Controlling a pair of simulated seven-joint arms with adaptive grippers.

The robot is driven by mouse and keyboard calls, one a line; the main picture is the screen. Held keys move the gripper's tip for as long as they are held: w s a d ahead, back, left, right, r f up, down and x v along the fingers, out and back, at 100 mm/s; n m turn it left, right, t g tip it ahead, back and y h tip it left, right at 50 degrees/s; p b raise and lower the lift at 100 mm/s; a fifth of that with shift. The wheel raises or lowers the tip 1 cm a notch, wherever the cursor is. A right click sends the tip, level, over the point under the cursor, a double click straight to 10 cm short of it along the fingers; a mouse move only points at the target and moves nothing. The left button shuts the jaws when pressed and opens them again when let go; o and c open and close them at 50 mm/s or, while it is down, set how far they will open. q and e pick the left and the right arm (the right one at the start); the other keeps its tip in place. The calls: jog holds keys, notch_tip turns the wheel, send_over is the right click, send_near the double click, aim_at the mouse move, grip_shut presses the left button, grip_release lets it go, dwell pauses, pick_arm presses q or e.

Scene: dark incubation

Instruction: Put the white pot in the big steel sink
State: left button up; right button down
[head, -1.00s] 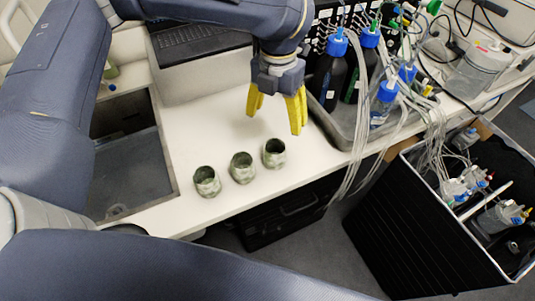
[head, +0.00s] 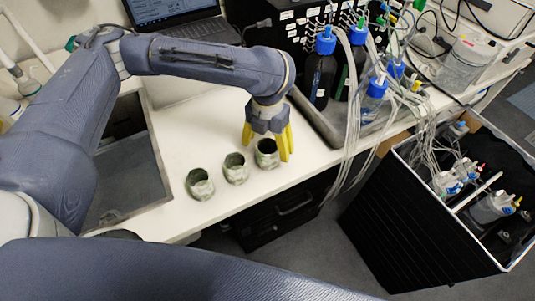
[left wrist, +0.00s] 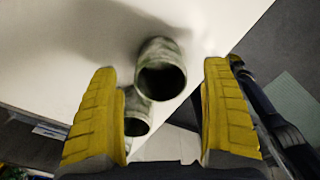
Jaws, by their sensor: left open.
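Three small pots with mottled grey-green and whitish sides stand in a slanting row on the white counter: the left pot (head: 200,186), the middle pot (head: 235,170) and the right pot (head: 267,155). None is plainly white. My left gripper (head: 266,149) is open and points down, its yellow fingers on either side of the right pot. The steel sink (head: 135,185) is sunk into the counter at the left. My right gripper is out of view.
Dark bottles with blue caps (head: 320,70) and tubing stand in a grey tray (head: 318,122) right of the gripper. A laptop (head: 180,20) is behind. A black bin (head: 400,210) with bottles is at the right. Bare counter (head: 195,120) lies between sink and gripper.

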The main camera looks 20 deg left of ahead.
pick_arm(q)
jog(key=shift+w+f, duration=0.1)
jog(key=shift+f, duration=2.45)
jog(key=shift+c, duration=0.2)
jog(key=c, duration=1.5)
jog(key=shift+r, duration=0.2)
